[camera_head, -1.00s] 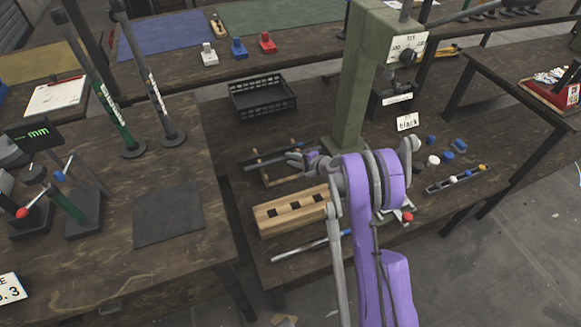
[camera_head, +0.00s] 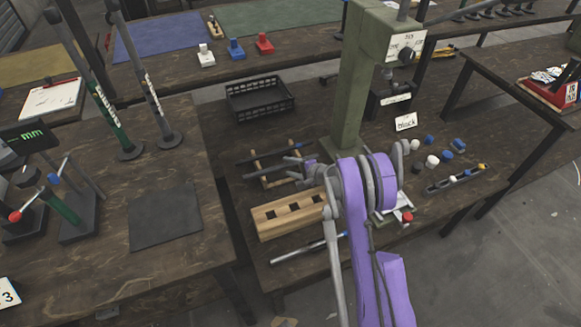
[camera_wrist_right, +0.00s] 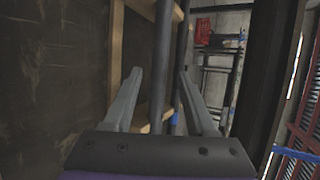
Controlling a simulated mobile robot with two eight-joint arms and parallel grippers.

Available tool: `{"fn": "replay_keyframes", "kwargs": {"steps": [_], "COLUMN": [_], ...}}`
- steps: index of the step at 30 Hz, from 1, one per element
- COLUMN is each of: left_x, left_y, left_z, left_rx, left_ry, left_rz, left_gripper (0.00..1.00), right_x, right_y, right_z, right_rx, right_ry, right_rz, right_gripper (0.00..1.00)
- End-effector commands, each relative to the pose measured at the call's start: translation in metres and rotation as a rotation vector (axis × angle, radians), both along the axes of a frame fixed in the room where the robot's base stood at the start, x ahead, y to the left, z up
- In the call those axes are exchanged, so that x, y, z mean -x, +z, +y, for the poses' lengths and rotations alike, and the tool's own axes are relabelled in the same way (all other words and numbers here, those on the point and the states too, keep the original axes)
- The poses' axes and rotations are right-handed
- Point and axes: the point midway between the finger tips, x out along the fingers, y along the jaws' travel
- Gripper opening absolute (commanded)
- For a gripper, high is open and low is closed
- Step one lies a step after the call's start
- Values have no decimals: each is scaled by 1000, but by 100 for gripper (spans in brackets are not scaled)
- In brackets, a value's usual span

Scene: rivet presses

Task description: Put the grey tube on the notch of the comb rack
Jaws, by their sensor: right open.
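A wooden comb rack (camera_head: 266,182) stands on the middle table, left of the green press column. Thin dark tubes lie across it; one has a blue end (camera_head: 298,146). My right gripper (camera_head: 290,168) is open at the rack's right side. In the right wrist view, its spread fingers (camera_wrist_right: 159,76) lie on either side of a dark grey tube (camera_wrist_right: 160,50), with no clear contact. Wooden rack bars (camera_wrist_right: 116,45) show beside it, and a blue tube end shows below. Another grey tube (camera_head: 300,248) with a blue end lies in front of the wooden block. My left gripper is out of view.
A wooden block with square holes (camera_head: 288,213) sits close in front of the rack. The green press column (camera_head: 350,100) rises just behind my right arm. A black crate (camera_head: 259,98) stands farther back. Blue and white caps (camera_head: 433,160) lie to the right.

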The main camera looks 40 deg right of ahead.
Motion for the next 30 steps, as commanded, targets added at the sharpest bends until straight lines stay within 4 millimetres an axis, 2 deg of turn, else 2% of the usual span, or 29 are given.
{"fn": "replay_keyframes", "kwargs": {"steps": [5, 18, 24, 27, 29, 30], "left_x": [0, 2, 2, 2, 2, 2], "left_y": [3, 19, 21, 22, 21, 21], "left_z": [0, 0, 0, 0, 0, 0], "left_rx": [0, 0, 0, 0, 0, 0], "left_ry": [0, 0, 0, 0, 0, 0], "left_rz": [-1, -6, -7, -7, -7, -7], "left_gripper": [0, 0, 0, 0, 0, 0], "right_x": [10, 87, 103, 102, 100, 99], "right_y": [7, 47, 56, 62, 69, 75], "right_z": [-2, -13, -13, 1, 19, 36], "right_rx": [0, 0, 1, 27, 62, 94], "right_ry": [-2, -2, 2, 34, 76, 114], "right_rz": [0, -1, 2, 22, 49, 73], "right_gripper": [57, 57, 57, 57, 57, 57]}}
